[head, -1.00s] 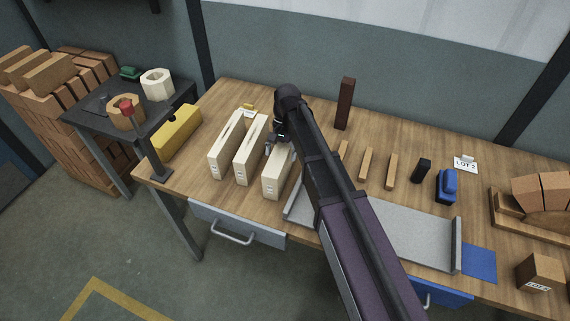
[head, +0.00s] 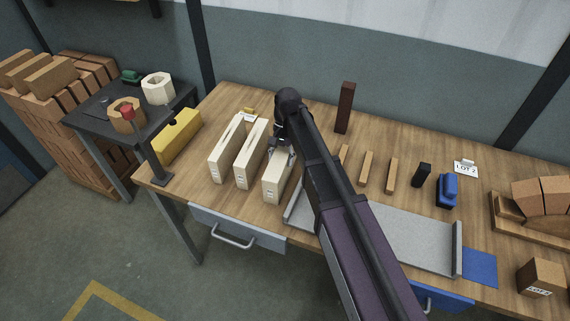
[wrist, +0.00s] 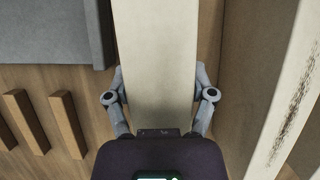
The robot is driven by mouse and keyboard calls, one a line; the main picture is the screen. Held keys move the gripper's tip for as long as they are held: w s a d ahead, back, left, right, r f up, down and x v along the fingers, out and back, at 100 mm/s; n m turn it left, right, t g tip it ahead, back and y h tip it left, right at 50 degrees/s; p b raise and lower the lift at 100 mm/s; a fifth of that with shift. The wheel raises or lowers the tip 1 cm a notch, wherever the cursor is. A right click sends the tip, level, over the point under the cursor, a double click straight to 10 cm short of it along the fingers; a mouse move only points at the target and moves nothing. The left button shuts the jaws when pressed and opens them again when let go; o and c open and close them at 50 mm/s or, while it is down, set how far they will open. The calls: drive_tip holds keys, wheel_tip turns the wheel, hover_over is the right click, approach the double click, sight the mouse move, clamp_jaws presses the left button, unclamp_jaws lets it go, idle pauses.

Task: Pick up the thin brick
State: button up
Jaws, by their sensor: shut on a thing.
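Three cream bricks stand on edge side by side on the wooden bench. My gripper (head: 282,147) is at the far end of the right-hand cream brick (head: 276,187). In the wrist view this brick (wrist: 156,45) runs between the two grey fingers (wrist: 159,85), one on each side, and the gripper is shut on it. The brick appears to rest on the bench; its underside is hidden. The middle cream brick (head: 246,165) and the left cream brick (head: 222,160) stand to its left. The neighbour, with a dark streaked side, shows at right in the wrist view (wrist: 285,90).
A grey tray (head: 410,238) lies close to the right of the held brick. Several thin wooden strips (head: 367,166), a dark upright block (head: 344,108) and a blue tool (head: 447,189) stand farther right. A yellow block (head: 177,137) is at left.

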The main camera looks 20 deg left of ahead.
sight(280, 156)
drive_tip(key=shift+r, duration=0.1)
drive_tip(key=shift+r+p, duration=1.75)
drive_tip(key=shift+p, duration=0.15)
drive_tip(key=s+d+r+p, duration=0.1)
drive_tip(key=s, duration=1.5)
drive_tip(key=shift+d+r, duration=0.15)
drive_tip(key=shift+s, duration=0.1)
